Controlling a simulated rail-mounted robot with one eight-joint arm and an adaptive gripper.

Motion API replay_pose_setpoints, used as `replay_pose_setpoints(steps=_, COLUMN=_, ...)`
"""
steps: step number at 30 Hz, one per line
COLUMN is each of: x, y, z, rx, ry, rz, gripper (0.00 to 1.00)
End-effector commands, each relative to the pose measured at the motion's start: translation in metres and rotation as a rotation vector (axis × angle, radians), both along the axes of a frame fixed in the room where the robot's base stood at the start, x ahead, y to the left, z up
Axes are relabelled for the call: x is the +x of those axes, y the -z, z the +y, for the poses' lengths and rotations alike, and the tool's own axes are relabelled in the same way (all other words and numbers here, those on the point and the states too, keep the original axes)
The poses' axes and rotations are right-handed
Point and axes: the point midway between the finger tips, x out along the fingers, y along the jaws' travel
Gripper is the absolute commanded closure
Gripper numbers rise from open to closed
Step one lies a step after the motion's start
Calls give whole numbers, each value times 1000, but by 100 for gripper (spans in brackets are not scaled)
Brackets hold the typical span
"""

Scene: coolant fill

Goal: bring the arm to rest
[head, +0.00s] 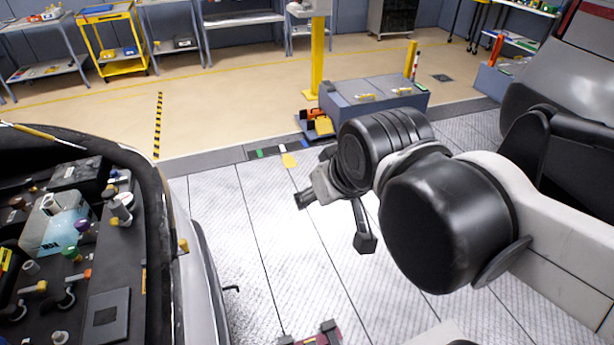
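My arm reaches in from the right side of the head view, and its black and grey joints hide part of the floor behind. My gripper (334,221) hangs over the grey plated floor, pointing left and down. Its two fingers stand apart with nothing between them. The gripper is well to the right of the car's open engine bay and touches nothing that I can see. In the bay, a pale translucent tank (53,228) sits among dark parts and coloured caps.
The car's dark bay rim (158,215) stands at the left. A grey-blue cabinet (345,103) with a yellow post is behind the arm. Another vehicle (560,75) is at the right. Shelves and a yellow cart (108,40) line the back. The floor between car and arm is mostly clear.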

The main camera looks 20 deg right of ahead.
Motion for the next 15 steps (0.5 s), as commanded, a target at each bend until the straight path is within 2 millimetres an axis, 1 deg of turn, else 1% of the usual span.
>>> replay_pose_setpoints(steps=1, x=-5, y=4, z=-2, rx=10, ry=20, rz=-6, gripper=51)
replay_pose_setpoints(steps=4, x=-9, y=8, z=-5, rx=23, ry=45, rz=-13, gripper=51)
replay_pose_setpoints(steps=13, x=-10, y=9, z=-5, rx=25, ry=51, rz=-15, gripper=51)
replay_pose_setpoints(steps=15, x=-10, y=13, z=-5, rx=25, ry=51, rz=-15, gripper=51)
